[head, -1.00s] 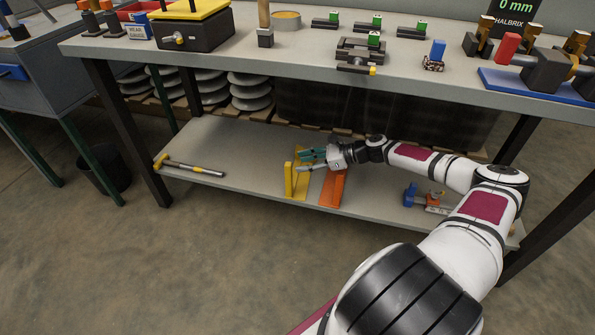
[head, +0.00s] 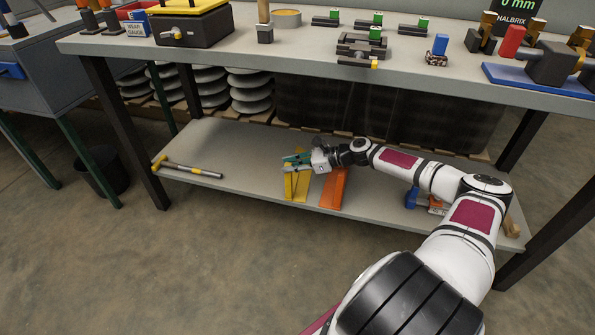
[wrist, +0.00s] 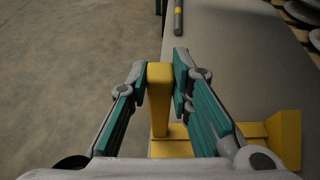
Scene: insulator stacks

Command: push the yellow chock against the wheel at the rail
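A yellow piece (head: 301,188) with a flat base and upright parts stands near the front edge of the lower shelf. I cannot tell whether it is the chock. My gripper (head: 289,163) is at its top left. In the wrist view, its yellow upright (wrist: 159,92) stands between the teal finger pads of my gripper (wrist: 161,75), one on each side and very close. Whether the pads press on it is unclear. A second yellow upright (wrist: 283,138) shows at the lower right. I make out no wheel or rail clearly in these frames.
An orange piece (head: 333,188) lies just right of the yellow one. A hammer (head: 188,168) lies at the shelf's left end. A blue and orange item (head: 411,197) is at the right, partly behind my arm. The tabletop (head: 230,55) is overhead. Shelf between hammer and yellow piece is clear.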

